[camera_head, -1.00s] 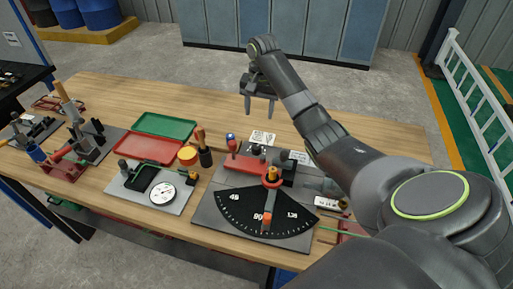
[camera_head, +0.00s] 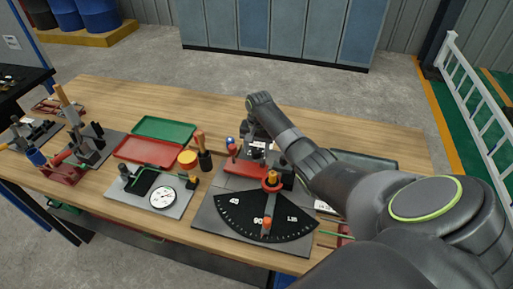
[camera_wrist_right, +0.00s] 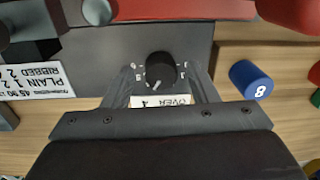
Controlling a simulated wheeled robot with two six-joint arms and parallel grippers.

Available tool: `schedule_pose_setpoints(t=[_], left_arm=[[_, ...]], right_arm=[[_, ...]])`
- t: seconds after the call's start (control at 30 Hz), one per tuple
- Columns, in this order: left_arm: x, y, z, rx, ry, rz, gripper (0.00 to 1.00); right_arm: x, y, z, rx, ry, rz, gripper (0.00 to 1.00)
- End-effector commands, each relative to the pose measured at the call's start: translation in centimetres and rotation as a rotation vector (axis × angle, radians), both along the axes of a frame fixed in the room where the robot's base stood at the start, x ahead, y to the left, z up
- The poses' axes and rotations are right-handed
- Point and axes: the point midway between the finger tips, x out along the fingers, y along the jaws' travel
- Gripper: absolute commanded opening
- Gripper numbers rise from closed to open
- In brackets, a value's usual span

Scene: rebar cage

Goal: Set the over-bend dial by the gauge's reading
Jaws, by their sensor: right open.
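The black over-bend dial (camera_wrist_right: 161,70) is a round knob with a light pointer line and small numbers around it, too small to read. A white label starting "OVER" (camera_wrist_right: 160,101) lies beside it, partly hidden by my right gripper. My right gripper (camera_wrist_right: 164,78) is open, one finger on either side of the dial; I cannot tell whether they touch it. In the head view my right gripper (camera_head: 257,140) is low over the bender plate and hides much of the dial's area. The round white gauge (camera_head: 163,196) lies on a grey plate; its reading is too small to make out.
A black angle scale (camera_head: 265,218) with an orange-tipped arm is at the bench front. A red block (camera_head: 247,167), a blue numbered cylinder (camera_wrist_right: 251,81) and a printed card (camera_wrist_right: 32,80) are near the dial. Red (camera_head: 148,149) and green (camera_head: 165,129) trays lie left.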

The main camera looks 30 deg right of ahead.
Motion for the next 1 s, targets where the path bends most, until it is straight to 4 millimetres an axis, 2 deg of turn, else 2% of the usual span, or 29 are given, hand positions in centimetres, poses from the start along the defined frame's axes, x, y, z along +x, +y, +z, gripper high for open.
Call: schedule_pose_setpoints(t=[0.2,0.23,0.57,0.77,1.0], left_arm=[[0.01,-0.01,0.0,0.0,0.0,0.0,0.36],[0.01,-0.01,0.0,0.0,-0.001,0.0,0.36],[0.01,-0.01,0.0,0.0,-0.001,0.0,0.36],[0.0,0.0,0.13,0.0,-0.001,0.0,0.36],[-0.02,0.0,0.85,0.0,0.0,0.0,0.36]], right_arm=[[0.01,0.01,-0.04,0.0,0.0,0.0,0.53],[0.01,0.01,-0.03,0.0,0.0,0.0,0.5],[0.0,0.0,0.0,0.0,0.0,0.0,0.09],[0.01,0.0,0.06,0.001,0.0,0.012,0.09],[0.04,-0.01,0.22,0.002,0.0,0.104,0.09]])
